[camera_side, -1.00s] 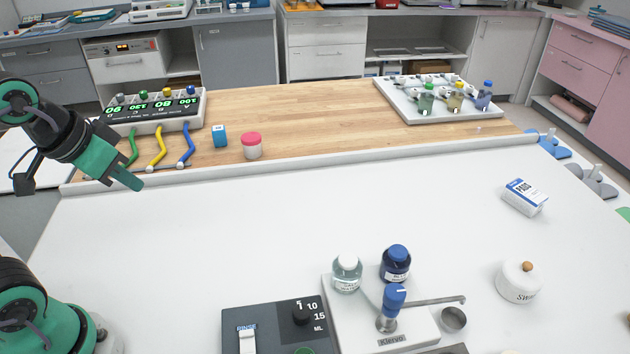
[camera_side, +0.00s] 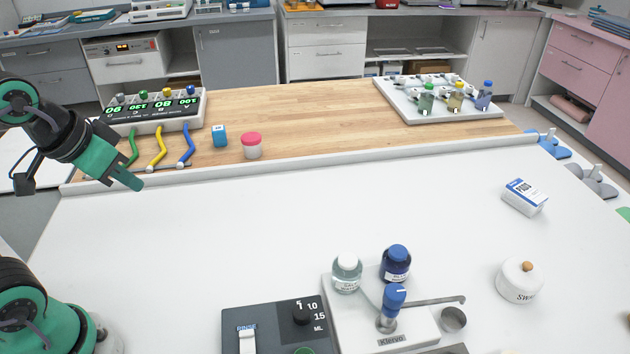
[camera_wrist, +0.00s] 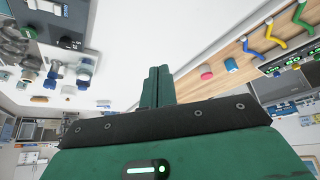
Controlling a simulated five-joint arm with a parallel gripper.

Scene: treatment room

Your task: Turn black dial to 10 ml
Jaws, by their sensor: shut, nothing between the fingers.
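The black dial (camera_side: 301,314) sits on the dark control panel (camera_side: 262,318) at the bottom middle of the side view. Marks 10 and 15 and the letters ML are printed beside it. Where its pointer stands is too small to tell. The panel also shows at the upper left of the wrist view (camera_wrist: 47,8), with the dial small there. My green gripper (camera_side: 137,184) is at the left of the side view, above the white table's back left edge, far from the dial. Its fingers are together and empty, also in the wrist view (camera_wrist: 158,72).
Right of the panel, a white stand (camera_side: 414,330) carries a blue-topped lever (camera_side: 394,298) and two bottles. A white lidded jar (camera_side: 519,282) and a box (camera_side: 525,197) are farther right. The white table's middle is clear. A multi-display unit (camera_side: 157,109) stands behind my gripper.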

